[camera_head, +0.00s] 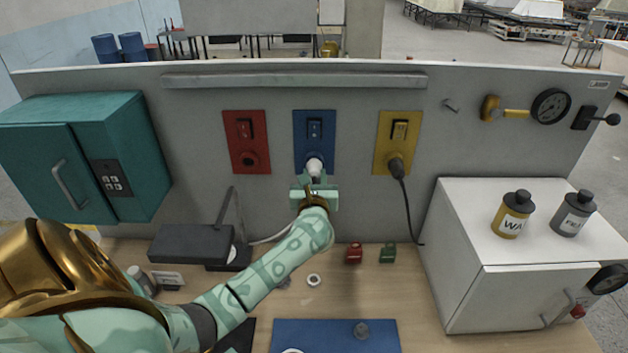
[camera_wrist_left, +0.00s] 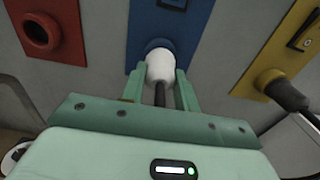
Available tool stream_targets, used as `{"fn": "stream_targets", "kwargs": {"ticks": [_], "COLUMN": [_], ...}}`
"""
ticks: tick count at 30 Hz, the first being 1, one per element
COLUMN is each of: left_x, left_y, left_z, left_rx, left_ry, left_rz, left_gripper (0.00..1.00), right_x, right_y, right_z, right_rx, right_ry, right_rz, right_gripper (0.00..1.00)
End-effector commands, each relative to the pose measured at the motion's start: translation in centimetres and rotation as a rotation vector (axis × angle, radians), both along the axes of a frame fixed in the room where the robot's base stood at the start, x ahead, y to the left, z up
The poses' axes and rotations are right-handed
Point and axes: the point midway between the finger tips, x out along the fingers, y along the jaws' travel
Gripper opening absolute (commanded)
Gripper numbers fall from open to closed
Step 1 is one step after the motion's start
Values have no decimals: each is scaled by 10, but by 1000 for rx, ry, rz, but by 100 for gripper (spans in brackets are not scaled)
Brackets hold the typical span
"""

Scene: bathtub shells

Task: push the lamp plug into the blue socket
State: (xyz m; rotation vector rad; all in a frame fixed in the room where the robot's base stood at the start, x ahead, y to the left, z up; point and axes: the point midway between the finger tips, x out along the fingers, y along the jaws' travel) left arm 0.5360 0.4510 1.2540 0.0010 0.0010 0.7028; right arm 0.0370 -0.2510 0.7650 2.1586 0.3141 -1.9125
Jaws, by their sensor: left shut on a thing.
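The blue socket (camera_head: 314,147) is on a blue plate with a switch, in the middle of the upright grey panel. The white lamp plug (camera_head: 314,167) is at the socket's opening. In the left wrist view the white plug (camera_wrist_left: 160,67) lies between the fingers of my left gripper (camera_wrist_left: 160,85), its front end against the blue socket ring (camera_wrist_left: 158,45). How deep it sits cannot be told. In the head view my left gripper (camera_head: 314,188) is shut on the plug, just in front of the panel. The lamp (camera_head: 195,243) stands on the bench to the left. My right gripper is not in view.
A red socket (camera_head: 248,158) is left of the blue one. A yellow socket (camera_head: 396,163) on the right holds a black plug with a hanging cable. A teal cabinet (camera_head: 130,165) and a white box (camera_head: 470,250) flank the bench. Small red (camera_head: 354,253) and green (camera_head: 388,252) items lie below.

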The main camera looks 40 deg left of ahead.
Motion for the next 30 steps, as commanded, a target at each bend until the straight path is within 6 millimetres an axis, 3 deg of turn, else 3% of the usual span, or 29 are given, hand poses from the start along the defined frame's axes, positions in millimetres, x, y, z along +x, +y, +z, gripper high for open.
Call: {"fn": "stream_targets", "kwargs": {"ticks": [8, 9, 12, 23, 30], "left_x": [6, 6, 6, 0, -39], "left_y": [5, 6, 5, 0, -33], "left_z": [2, 2, 2, 0, -2], "left_rx": [0, 0, 0, 0, -5], "left_ry": [-4, -4, -4, 0, -2], "left_rz": [1, 1, 1, 0, -1], "left_gripper": [8, 33, 56, 56, 56], "right_x": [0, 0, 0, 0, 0], "right_y": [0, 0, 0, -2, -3], "right_z": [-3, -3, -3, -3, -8], "right_rx": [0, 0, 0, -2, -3], "right_ry": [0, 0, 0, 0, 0], "right_rz": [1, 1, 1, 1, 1], "right_gripper": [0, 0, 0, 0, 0]}}
